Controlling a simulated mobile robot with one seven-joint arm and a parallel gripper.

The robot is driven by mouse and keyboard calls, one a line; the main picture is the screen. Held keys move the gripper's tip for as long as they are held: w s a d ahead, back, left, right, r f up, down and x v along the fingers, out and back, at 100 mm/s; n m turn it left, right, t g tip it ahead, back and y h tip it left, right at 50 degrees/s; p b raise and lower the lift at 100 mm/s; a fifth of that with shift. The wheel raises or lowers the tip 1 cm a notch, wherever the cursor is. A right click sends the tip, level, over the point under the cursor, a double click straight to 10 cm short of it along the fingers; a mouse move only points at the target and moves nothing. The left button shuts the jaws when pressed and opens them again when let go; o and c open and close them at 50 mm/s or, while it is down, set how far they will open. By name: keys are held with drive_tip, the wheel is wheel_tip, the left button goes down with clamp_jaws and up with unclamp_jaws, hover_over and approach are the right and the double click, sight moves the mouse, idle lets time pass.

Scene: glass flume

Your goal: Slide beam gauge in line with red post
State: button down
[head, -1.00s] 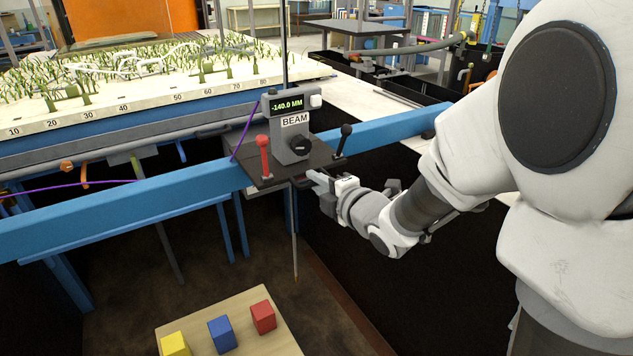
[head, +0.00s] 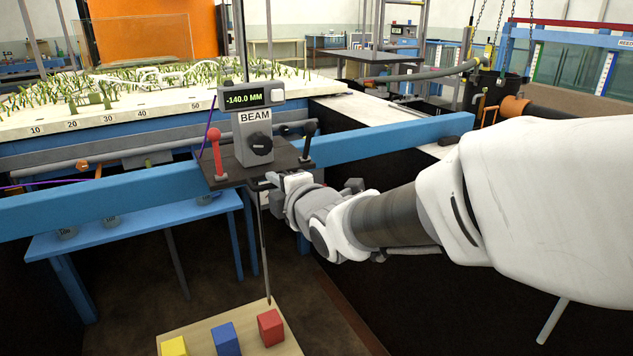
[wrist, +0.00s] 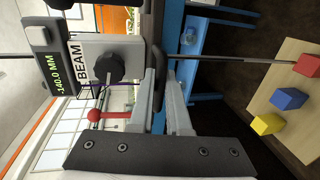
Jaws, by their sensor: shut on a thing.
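The beam gauge (head: 252,135), a grey box with a dial and a "-140.0 MM" display, sits on a dark plate across the blue beam (head: 392,135). A thin rod (head: 264,250) hangs from it. In the head view its lower end shows just behind the short red post (head: 271,328); in the wrist view the rod (wrist: 235,59) points towards the red post (wrist: 307,65). Their exact alignment is unclear. My gripper (head: 270,181) is at the plate's front edge. In the wrist view its fingers (wrist: 163,92) are shut on the gauge's dark handle (wrist: 157,80).
Blue (head: 226,339) and yellow (head: 174,347) blocks stand left of the red post on a pale board (head: 200,326). The gauge plate carries a red-knobbed lever (head: 215,150) and a black-knobbed lever (head: 307,142). A planted model bed (head: 130,100) lies behind the beam.

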drive_tip(key=shift+s+a, duration=0.2)
drive_tip(key=shift+a, duration=0.15)
drive_tip(key=c, duration=0.9)
unclamp_jaws()
drive_tip(key=shift+d, duration=0.15)
drive_tip(key=shift+b+v, duration=0.5)
drive_tip(key=shift+v, duration=8.15)
drive_tip(key=shift+d+r, duration=0.1)
